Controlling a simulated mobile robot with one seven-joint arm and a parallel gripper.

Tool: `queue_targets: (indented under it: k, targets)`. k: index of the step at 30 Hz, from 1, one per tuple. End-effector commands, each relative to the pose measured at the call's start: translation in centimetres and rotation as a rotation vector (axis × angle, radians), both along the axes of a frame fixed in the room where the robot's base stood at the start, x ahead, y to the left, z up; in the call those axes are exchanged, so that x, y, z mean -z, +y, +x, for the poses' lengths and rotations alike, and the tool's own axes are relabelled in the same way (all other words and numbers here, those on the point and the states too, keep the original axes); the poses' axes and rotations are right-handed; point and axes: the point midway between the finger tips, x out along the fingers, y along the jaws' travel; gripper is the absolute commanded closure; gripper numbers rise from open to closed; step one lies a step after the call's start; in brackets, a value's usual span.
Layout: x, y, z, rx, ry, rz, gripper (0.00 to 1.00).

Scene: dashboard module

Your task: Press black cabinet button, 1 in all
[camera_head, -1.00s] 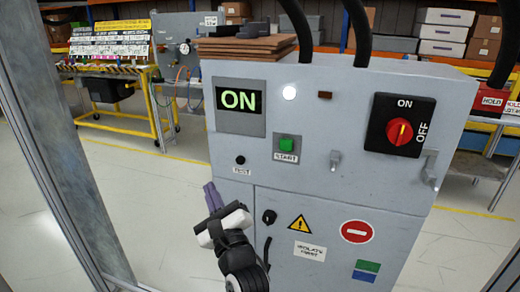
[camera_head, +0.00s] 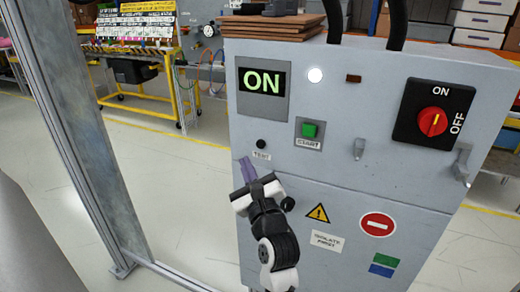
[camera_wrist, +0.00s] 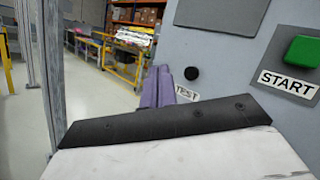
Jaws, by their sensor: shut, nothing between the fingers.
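The grey cabinet (camera_head: 340,175) stands in front of me. Its small black button (camera_head: 261,144) sits on the front face above a TEST label, and it also shows in the wrist view (camera_wrist: 191,73). My gripper (camera_head: 246,163) is shut and empty. Its purple fingertips are just below and left of the button in the head view. In the wrist view the fingers (camera_wrist: 158,88) lie left of the button, overlapping the edge of the TEST label. I cannot tell whether the tips touch the cabinet.
A green START button (camera_head: 309,130) is right of the black one. A lit ON display (camera_head: 263,82), a white lamp (camera_head: 315,75) and a red rotary switch (camera_head: 432,122) are higher up. A black knob is partly beside my wrist. A metal frame post (camera_head: 90,130) stands at left.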

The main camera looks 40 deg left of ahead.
Motion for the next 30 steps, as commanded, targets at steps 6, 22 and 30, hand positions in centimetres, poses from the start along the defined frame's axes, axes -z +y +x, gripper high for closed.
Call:
queue_targets:
  k: [6,22,30]
  targets:
    - [0.1,0.7,3.1,0.000,0.000,0.002,1.00]
    - [0.0,1.3,5.4,0.000,0.000,0.000,1.00]
    - [0.0,1.3,5.3,0.000,0.000,0.000,1.00]
